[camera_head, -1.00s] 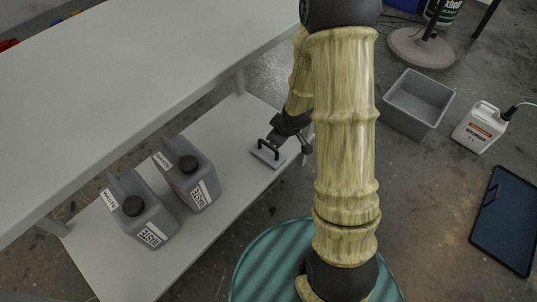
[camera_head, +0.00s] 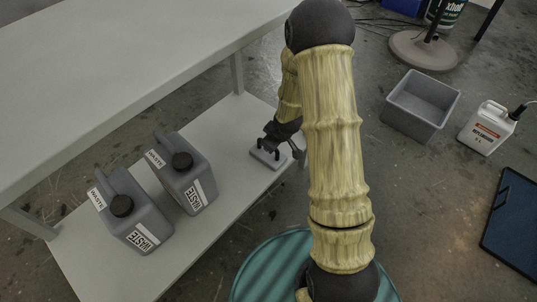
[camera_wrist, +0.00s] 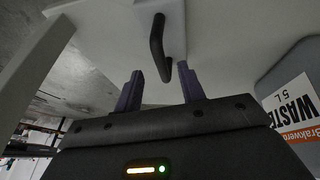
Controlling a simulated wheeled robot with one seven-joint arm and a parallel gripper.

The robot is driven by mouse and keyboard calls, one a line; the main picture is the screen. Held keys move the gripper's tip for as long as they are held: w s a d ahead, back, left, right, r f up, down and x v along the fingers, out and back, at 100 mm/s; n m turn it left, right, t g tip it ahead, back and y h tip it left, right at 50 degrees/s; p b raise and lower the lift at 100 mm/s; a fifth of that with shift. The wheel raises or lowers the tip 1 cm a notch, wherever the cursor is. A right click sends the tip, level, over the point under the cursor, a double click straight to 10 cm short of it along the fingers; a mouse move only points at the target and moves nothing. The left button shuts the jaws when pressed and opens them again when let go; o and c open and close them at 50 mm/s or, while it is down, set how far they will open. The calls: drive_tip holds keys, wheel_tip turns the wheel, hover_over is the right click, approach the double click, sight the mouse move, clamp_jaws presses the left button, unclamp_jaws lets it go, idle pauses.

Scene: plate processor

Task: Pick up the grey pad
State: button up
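The grey pad (camera_head: 266,159) lies flat on the lower shelf of the white table, near its right end. It has a dark bar handle on top. In the wrist view the pad (camera_wrist: 176,22) is at the top centre, with its black handle (camera_wrist: 157,42) standing out toward the camera. My gripper (camera_head: 281,149) is just above the pad, partly hiding it. In the wrist view my gripper (camera_wrist: 159,70) is open, and the handle's near end reaches toward the gap between the two purple fingers. Whether a finger touches the handle cannot be told.
Two grey waste canisters (camera_head: 125,222) (camera_head: 187,184) stand on the lower shelf (camera_head: 88,262), left of the pad. The white tabletop (camera_head: 90,80) overhangs it. A grey bin (camera_head: 411,124), a white canister (camera_head: 484,133) and a blue tray (camera_head: 515,225) are on the floor at right.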

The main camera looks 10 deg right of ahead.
drive_tip(key=shift+b+x, duration=2.25)
drive_tip(key=shift+x, duration=0.45)
drive_tip(key=shift+a+r, duration=0.1)
clamp_jaws()
